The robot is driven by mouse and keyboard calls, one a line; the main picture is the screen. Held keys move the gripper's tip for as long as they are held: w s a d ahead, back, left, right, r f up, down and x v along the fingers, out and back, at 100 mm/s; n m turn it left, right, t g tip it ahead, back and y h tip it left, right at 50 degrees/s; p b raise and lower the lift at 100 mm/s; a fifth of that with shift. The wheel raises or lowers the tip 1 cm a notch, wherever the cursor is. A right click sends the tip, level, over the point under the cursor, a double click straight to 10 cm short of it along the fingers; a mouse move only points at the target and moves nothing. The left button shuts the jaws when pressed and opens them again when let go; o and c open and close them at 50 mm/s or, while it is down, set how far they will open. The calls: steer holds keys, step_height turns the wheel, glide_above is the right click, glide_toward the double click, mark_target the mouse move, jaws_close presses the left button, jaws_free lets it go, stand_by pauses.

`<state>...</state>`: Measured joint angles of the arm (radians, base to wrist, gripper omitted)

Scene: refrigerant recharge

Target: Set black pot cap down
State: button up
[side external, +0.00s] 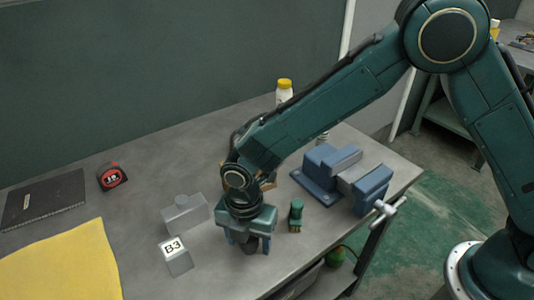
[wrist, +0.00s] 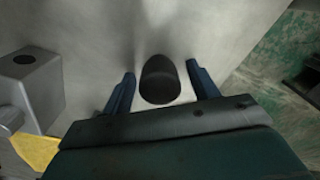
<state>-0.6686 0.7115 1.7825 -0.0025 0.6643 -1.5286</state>
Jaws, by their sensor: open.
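The black pot cap (wrist: 160,79) is a short dark cylinder standing on the grey table (wrist: 105,50) in the wrist view. My gripper (wrist: 160,80) is open, with one blue finger on each side of the cap and a visible gap to each. In the side view my gripper (side external: 248,243) points down at the table near its front edge, and the cap (side external: 250,248) shows only partly as a dark shape between the fingers.
A grey block (side external: 186,214) and a B3 label block (side external: 175,257) stand left of my gripper. A small green part (side external: 296,214) and a blue vise (side external: 340,172) are to the right. A yellow sheet (side external: 65,265), a tape measure (side external: 112,177) and a notebook (side external: 43,200) lie further left.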

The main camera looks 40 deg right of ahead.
step_height(320, 180, up, 12)
steer(key=shift+r, duration=0.2)
stand_by(0.6)
steer(key=shift+w, duration=0.1)
stand_by(0.4)
steer(key=s+d+r+m+t+y, duration=0.1)
steer(key=s+d+r+m, duration=0.2)
steer(key=d+r+m, duration=0.45)
steer(key=s+d+r+m+t, duration=0.25)
steer(key=d+r+m, duration=0.25)
steer(key=d, duration=0.6)
steer(key=s+d+m+t, duration=0.2)
steer(key=s+d+m, duration=0.8)
steer(key=s+m, duration=0.2)
steer(key=shift+s+d+r+m+h, duration=0.35)
steer(key=shift+s+r+h, duration=0.1)
steer(key=shift+s, duration=0.45)
